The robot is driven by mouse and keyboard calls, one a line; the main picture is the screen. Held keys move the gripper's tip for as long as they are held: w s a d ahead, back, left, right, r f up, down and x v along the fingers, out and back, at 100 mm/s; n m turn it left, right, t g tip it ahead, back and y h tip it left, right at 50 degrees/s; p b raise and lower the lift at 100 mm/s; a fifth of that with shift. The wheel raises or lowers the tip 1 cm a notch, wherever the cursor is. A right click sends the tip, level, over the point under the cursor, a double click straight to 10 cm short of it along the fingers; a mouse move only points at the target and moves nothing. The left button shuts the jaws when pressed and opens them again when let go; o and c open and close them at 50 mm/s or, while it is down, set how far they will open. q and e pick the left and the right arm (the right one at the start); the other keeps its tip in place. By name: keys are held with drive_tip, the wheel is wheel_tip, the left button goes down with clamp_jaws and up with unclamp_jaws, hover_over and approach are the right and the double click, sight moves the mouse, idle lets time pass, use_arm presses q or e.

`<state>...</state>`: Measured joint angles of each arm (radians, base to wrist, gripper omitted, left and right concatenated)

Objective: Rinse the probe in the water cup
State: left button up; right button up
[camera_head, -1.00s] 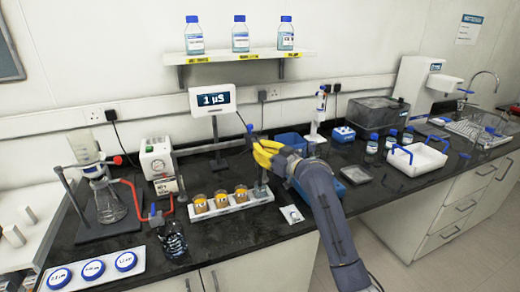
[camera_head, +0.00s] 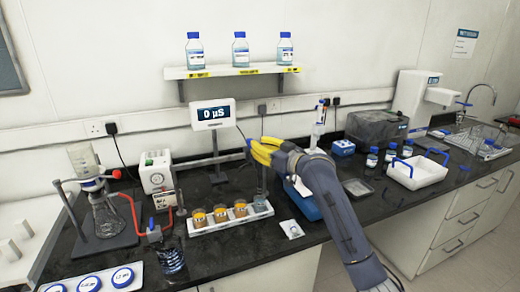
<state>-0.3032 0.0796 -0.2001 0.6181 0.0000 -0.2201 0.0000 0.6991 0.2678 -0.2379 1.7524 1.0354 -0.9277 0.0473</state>
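My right gripper (camera_head: 258,151) has yellow fingers and is above the right end of the white cup rack (camera_head: 228,221). Its fingers look closed around the probe (camera_head: 248,142), whose dark blue top shows at the fingertips; most of the probe is hidden. A clear cup (camera_head: 260,204), which looks like the water cup, stands at the rack's right end, below the gripper. I cannot tell whether the probe tip is inside it. Three cups of amber liquid (camera_head: 220,213) stand to its left. The meter (camera_head: 213,113) reads 0 µS. My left gripper is not in view.
A glass flask on a stand (camera_head: 107,217) with red tubing is at left. Blue-lidded dishes (camera_head: 122,277) lie at front left. A white tray with blue handles (camera_head: 417,170) is at right. A small white packet (camera_head: 291,229) lies beside the rack.

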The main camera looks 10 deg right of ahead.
drive_tip(key=o, duration=0.6)
drive_tip(key=v, duration=1.2)
